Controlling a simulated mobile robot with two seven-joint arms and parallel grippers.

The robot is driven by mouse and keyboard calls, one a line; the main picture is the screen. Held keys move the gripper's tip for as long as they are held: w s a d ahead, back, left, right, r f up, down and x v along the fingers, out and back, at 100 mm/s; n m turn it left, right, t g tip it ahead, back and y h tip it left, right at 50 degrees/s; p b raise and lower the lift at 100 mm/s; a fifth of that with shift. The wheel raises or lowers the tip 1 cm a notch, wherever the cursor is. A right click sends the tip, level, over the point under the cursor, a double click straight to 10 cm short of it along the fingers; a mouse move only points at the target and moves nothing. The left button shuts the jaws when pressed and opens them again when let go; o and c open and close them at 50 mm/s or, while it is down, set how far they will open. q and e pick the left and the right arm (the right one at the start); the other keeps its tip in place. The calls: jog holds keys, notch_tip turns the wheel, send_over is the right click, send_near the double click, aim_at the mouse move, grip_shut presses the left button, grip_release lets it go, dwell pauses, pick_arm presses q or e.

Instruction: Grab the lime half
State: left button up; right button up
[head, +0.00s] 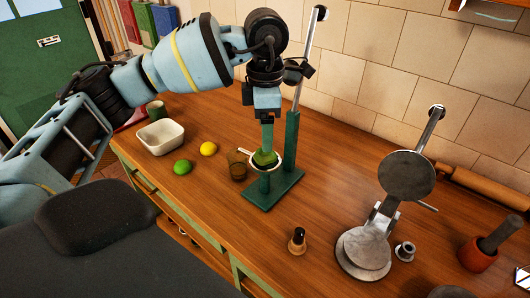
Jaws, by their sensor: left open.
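A green lime half (264,158) sits in the pale round cup (274,165) of a green stand press (285,186). My left gripper (267,146) comes down from above and its fingertips are right at the lime half. The gripper is open, with the lime half just beneath or between its fingers; from this angle I cannot tell which. The fingers partly hide the lime half. My right gripper is not in view.
A whole lime (182,167), a lemon (208,149), a brown glass (238,171) and a white dish (160,137) stand left of the press. A wooden-handled tool (297,241), a metal hinged press (363,248) and a mortar (477,257) stand to the right.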

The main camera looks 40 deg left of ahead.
pick_arm(q)
jog(key=shift+a+f, duration=0.1)
jog(key=shift+f, duration=2.65)
jog(key=c, duration=1.1)
jog(key=shift+r, duration=0.1)
jog(key=shift+r, duration=0.55)
notch_tip(320, 180, up, 2)
jog(key=shift+r, duration=0.1)
jog(key=s+d, duration=0.1)
jog(key=s, duration=0.4)
jog(key=s+d+r, duration=0.1)
jog(key=s+d, duration=0.1)
jog(key=s, duration=0.3)
jog(key=s+d, duration=0.2)
jog(key=s, duration=0.3)
jog(key=shift+s+r, duration=0.15)
jog(key=shift+r, duration=0.1)
